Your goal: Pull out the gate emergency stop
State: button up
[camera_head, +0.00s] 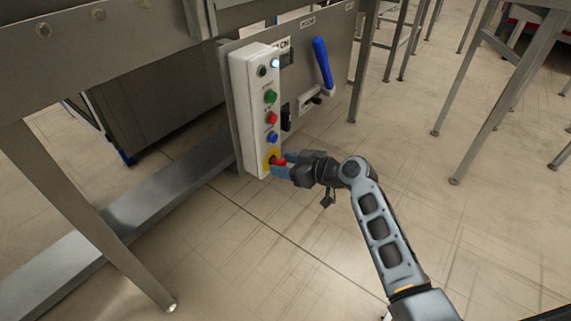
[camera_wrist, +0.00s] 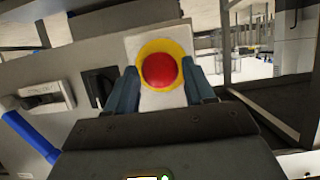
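The emergency stop is a red mushroom button (camera_wrist: 159,70) on a yellow disc (camera_wrist: 178,47), at the lower end of a white control box (camera_head: 248,115). In the head view the red button (camera_head: 280,161) shows just at my fingertips. My gripper (camera_head: 285,168) reaches the box from the right. In the wrist view its two blue fingers (camera_wrist: 161,95) stand apart, one on each side of the red button. The head of the button lies between or just beyond the fingertips. I cannot tell whether the fingers touch it.
Above the stop on the box are a blue button (camera_head: 272,137), a red button (camera_head: 271,118) and a green button (camera_head: 270,96). A blue lever (camera_head: 323,63) and a black switch (camera_head: 285,117) sit on the grey panel to the right. Metal table legs (camera_head: 500,90) stand at right.

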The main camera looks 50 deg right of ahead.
jog(key=shift+o, duration=0.7)
jog(key=p+v, duration=0.2)
jog(key=v, duration=0.5)
jog(key=shift+s+r, duration=0.2)
jog(key=shift+s, duration=0.15)
jog(key=shift+f, duration=0.1)
